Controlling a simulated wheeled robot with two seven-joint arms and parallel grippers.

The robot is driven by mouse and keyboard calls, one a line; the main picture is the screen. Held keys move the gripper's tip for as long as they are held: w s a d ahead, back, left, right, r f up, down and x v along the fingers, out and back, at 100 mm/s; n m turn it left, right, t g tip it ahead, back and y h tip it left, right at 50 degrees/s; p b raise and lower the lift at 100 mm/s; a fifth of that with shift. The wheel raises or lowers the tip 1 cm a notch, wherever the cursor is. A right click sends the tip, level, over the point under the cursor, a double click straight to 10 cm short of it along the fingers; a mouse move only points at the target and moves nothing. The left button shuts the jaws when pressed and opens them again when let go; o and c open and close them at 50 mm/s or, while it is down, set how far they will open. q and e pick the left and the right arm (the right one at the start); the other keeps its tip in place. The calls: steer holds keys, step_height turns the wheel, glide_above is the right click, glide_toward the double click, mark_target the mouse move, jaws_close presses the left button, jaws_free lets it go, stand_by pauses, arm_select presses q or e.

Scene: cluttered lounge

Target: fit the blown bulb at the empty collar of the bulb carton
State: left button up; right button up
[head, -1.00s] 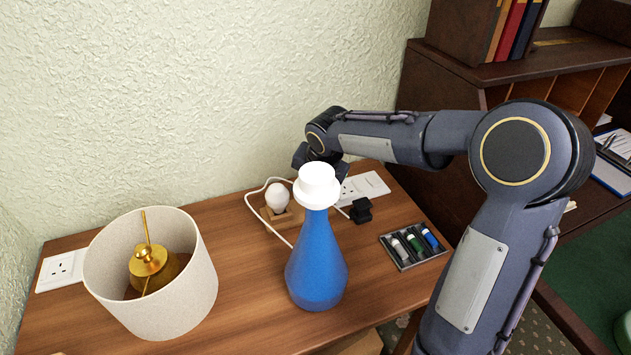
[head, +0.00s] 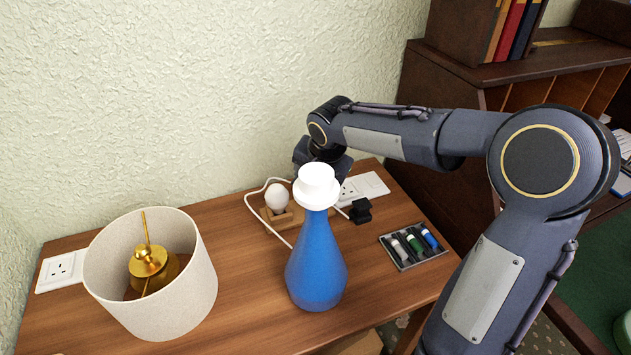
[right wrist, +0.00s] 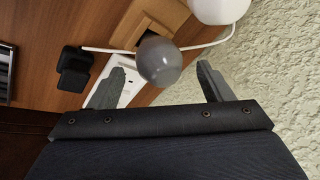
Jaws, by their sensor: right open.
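The grey, smoky blown bulb (right wrist: 158,62) shows in the right wrist view at the wooden bulb carton (right wrist: 152,12), over a dark opening in it. I cannot tell how far its base is seated. A white bulb (head: 277,198) stands upright in the carton (head: 270,219) in the head view. My right gripper (right wrist: 162,70) is open, with a finger on either side of the grey bulb in the picture and visible gaps. In the head view the right gripper (head: 320,158) is partly behind the vase, and the grey bulb is hidden there. My left gripper is out of view.
A blue vase with a white top (head: 316,265) stands in front of the carton. A lampshade (head: 190,290) stands at left. A white socket strip (head: 365,187), black plug (head: 360,211), cord and marker tray (head: 412,245) lie to the right. The wall is close behind.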

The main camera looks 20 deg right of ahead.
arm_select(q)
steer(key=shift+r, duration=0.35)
arm_select(e)
steer(key=v, duration=0.4)
steer(key=shift+r, duration=0.1)
